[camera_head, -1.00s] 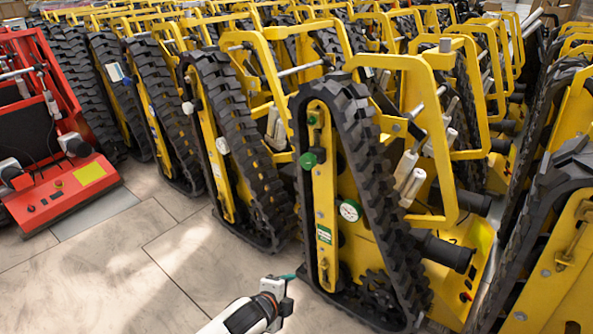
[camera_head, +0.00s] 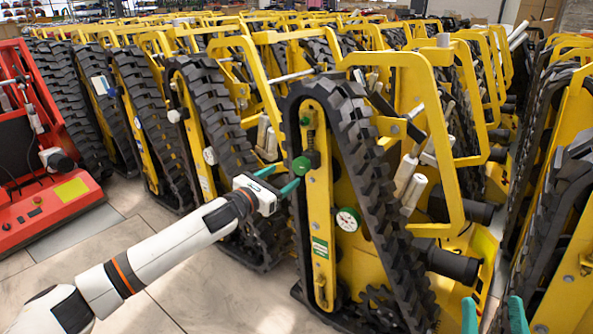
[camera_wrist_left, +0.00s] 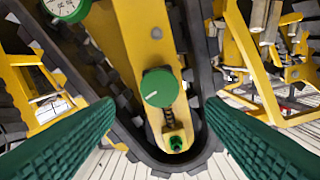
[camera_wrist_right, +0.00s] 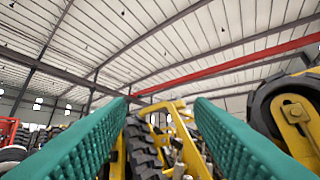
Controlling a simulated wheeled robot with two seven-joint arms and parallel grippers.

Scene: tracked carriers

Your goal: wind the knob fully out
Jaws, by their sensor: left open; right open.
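The green round knob (camera_head: 301,166) sits on the yellow side plate of the nearest tracked carrier (camera_head: 320,200). In the left wrist view the knob (camera_wrist_left: 158,87) shows a white line on its face. My left gripper (camera_head: 278,180) is open just in front of the knob. In the left wrist view its two fingers (camera_wrist_left: 161,105) stand apart, one to each side of the knob, with gaps on both sides. My right gripper (camera_head: 493,315) is open and empty at the bottom right, its fingers pointing upward.
A round white dial (camera_head: 347,219) sits beside the plate, below the knob; a threaded rod (camera_wrist_left: 170,125) shows near the knob. Black rubber track (camera_head: 385,220) surrounds the plate. More yellow carriers stand close behind and right. A red machine (camera_head: 45,220) is at left. Floor at front left is clear.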

